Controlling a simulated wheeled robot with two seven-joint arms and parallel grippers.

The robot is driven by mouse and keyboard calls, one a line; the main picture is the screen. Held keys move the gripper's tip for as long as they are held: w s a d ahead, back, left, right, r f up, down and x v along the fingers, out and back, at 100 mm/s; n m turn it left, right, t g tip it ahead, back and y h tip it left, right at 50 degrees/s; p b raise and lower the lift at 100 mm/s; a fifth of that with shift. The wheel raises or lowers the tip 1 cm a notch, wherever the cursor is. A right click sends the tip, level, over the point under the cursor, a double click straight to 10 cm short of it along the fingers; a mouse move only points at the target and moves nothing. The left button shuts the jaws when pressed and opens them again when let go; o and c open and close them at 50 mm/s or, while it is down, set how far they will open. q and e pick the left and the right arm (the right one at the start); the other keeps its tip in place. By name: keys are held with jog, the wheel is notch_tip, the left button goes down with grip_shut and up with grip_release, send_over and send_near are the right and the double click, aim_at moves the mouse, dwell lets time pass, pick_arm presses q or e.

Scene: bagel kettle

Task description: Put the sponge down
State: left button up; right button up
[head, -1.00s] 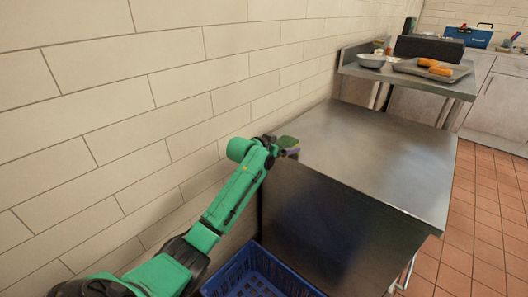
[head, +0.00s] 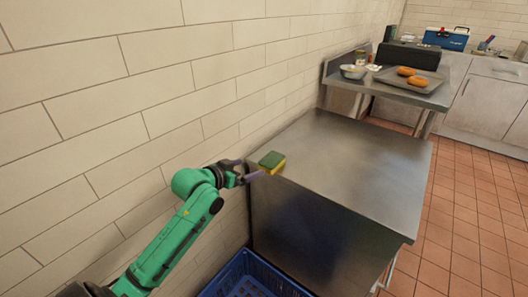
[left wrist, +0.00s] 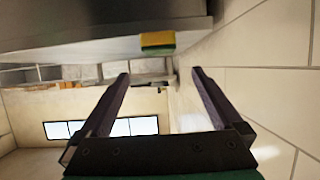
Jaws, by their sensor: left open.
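The sponge (head: 272,161), yellow with a green top, lies on the near left corner of the steel counter (head: 345,165), close to the wall. It also shows in the left wrist view (left wrist: 158,43), beyond the fingers and apart from them. My left gripper (head: 258,174) is just left of the sponge at the counter's edge, open and empty. In the left wrist view its two fingers (left wrist: 158,82) are spread with nothing between them. My right gripper is not in view.
A blue crate (head: 248,265) stands below the counter's near side. A raised steel shelf (head: 440,98) behind holds a tray with bagels (head: 412,78) and a bowl (head: 353,72). The tiled wall is close on the left. Most of the counter top is clear.

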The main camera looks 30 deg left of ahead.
aim_at(271, 160)
pick_arm(q)
jog(key=x, duration=1.3)
jog(key=shift+w+d+p, duration=0.2)
jog(key=shift+w+p, duration=0.1)
jog(key=shift+w, duration=0.1)
jog(key=shift+s, duration=0.1)
jog(key=shift+c, duration=0.3)
jog(key=c, duration=1.2)
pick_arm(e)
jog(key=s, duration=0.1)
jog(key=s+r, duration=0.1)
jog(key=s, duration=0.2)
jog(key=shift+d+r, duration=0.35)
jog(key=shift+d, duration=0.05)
